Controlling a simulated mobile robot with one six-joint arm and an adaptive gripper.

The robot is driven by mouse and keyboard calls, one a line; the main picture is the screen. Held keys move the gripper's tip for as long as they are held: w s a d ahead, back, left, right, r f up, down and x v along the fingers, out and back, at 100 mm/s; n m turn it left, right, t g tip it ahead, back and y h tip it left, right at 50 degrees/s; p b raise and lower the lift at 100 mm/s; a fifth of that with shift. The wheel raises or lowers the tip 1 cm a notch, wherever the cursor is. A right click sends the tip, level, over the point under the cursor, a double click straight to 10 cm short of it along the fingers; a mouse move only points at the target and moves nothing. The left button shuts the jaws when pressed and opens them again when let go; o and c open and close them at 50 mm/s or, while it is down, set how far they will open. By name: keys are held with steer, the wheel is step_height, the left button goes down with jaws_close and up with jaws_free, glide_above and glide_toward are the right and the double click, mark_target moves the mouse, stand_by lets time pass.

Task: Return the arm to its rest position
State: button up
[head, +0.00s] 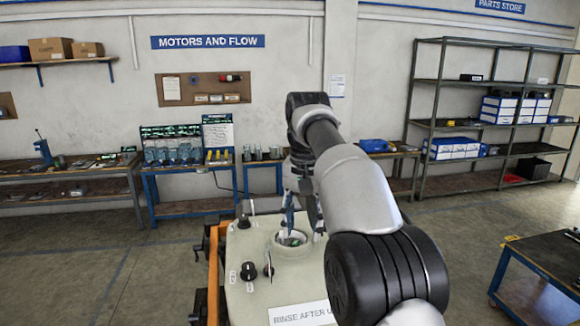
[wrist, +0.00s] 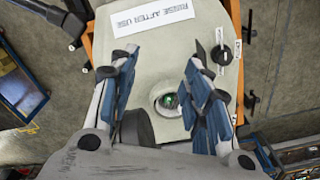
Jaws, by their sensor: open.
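My arm reaches forward over a pale tank top (head: 250,306) marked "RINSE AFTER USE". My gripper (head: 301,218) points down above a round opening (head: 291,241) in the tank top, with something green inside. In the wrist view my gripper (wrist: 160,72) has its blue-padded fingers spread wide, with nothing between them. The round opening (wrist: 168,101) shows between and below the fingers, with the green spot in it. Whether the fingertips touch the tank cannot be told.
Black knobs (head: 248,271) stand on the tank top, left of the opening. An orange frame (head: 213,275) runs along the tank's left side. Workbenches (head: 185,170) and a shelf rack (head: 490,120) line the back wall. A blue cart (head: 540,265) stands at right. Open floor lies left.

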steer(key=s+d+f+n+t+b, duration=0.1)
steer(key=s+d+f+b, duration=0.3)
steer(key=s+f+b, duration=0.45)
steer(key=s+d+f+n+t+b, duration=0.1)
steer(key=s+d+f+b, duration=0.4)
steer(key=s+b, duration=0.55)
steer(key=s+d+f+t+b, duration=0.1)
steer(key=s+f+b, duration=0.3)
steer(key=s+f, duration=0.4)
steer(key=s+d+f+n+t+b, duration=0.1)
steer(key=s+f+b, duration=0.3)
steer(key=s+f, duration=0.5)
step_height(320, 180, down, 7)
steer(key=shift+s+r, duration=0.2)
steer(key=shift+c, duration=0.4)
